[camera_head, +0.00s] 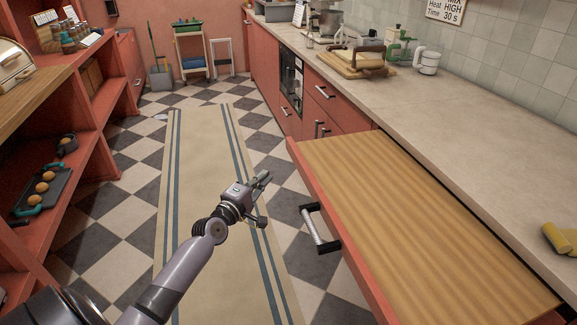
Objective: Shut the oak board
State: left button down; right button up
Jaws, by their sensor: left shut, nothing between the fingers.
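The oak board (420,215) is a wide striped wooden slab pulled out from under the countertop on the right. Its red front edge carries a bar handle (320,229) with dark brackets, facing left. My left gripper (265,198) is shut and empty. In the picture it is to the left of the handle and a little above it, over the floor runner, apart from the handle. My right gripper is not in view.
A pale countertop (440,120) runs along the right, with a yellow object (557,238) near its right end. Red shelves (85,170) stand on the left, holding a muffin tray (42,190). A striped runner (205,150) lies on the clear checkered floor between.

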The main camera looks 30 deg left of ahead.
aim_at(294, 156)
pick_arm(q)
jog(key=shift+w+d, duration=0.35)
jog(key=shift+w, duration=1.15)
jog(key=shift+w+d, duration=0.35)
jog(key=shift+w, duration=1.1)
jog(key=shift+w+d, duration=0.35)
jog(key=shift+w, duration=1.15)
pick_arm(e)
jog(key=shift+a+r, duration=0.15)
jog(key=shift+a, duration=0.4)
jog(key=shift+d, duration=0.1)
